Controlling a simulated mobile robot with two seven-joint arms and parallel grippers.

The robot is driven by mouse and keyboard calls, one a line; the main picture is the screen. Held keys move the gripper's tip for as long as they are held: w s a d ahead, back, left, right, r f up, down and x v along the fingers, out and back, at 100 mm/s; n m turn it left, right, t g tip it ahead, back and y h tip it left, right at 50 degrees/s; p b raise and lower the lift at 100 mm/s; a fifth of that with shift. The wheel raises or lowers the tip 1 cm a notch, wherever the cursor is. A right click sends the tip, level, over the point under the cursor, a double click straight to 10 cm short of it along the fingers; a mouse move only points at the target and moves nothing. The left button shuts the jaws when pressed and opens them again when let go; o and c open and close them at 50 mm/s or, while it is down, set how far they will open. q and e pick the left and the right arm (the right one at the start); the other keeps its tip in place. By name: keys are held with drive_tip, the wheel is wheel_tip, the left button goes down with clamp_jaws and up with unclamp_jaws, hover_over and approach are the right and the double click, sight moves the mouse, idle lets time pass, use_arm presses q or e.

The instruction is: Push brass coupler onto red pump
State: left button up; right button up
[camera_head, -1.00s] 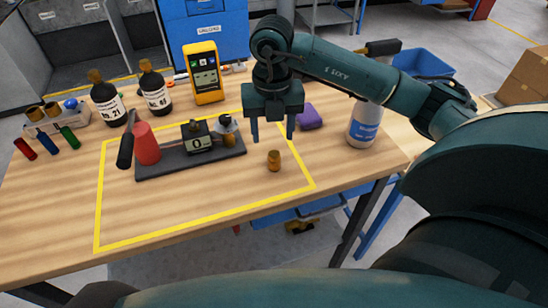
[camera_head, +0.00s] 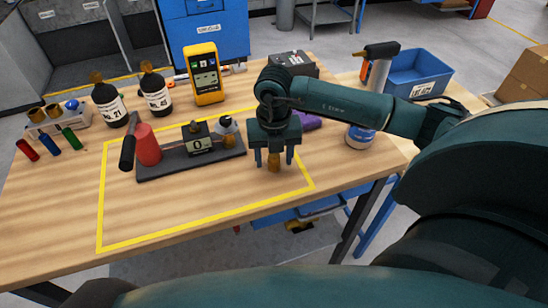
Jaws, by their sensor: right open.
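The brass coupler (camera_head: 273,164) stands on the table at the right part of the yellow-outlined area. My right gripper (camera_head: 274,163) is open over it, pointing down, with one finger to each side of the coupler; I cannot tell whether they touch it. The red pump (camera_head: 148,148) with a black handle stands at the left end of a dark base plate (camera_head: 190,163). The plate also carries a gauge (camera_head: 197,140) reading 0 and a brass fitting (camera_head: 229,142) at its right end. My left gripper is not in view.
Two dark bottles (camera_head: 109,103) and a yellow meter (camera_head: 203,74) stand behind the plate. A rack (camera_head: 58,115) and coloured tubes (camera_head: 48,143) are at the left. The front table area is clear.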

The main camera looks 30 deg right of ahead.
drive_tip(key=shift+f, duration=0.15)
drive_tip(key=shift+c, duration=0.4)
drive_tip(key=c, duration=1)
wheel_tip(320, 180, up, 10)
drive_tip(key=shift+r+b, duration=0.1)
drive_tip(key=shift+b, duration=0.25)
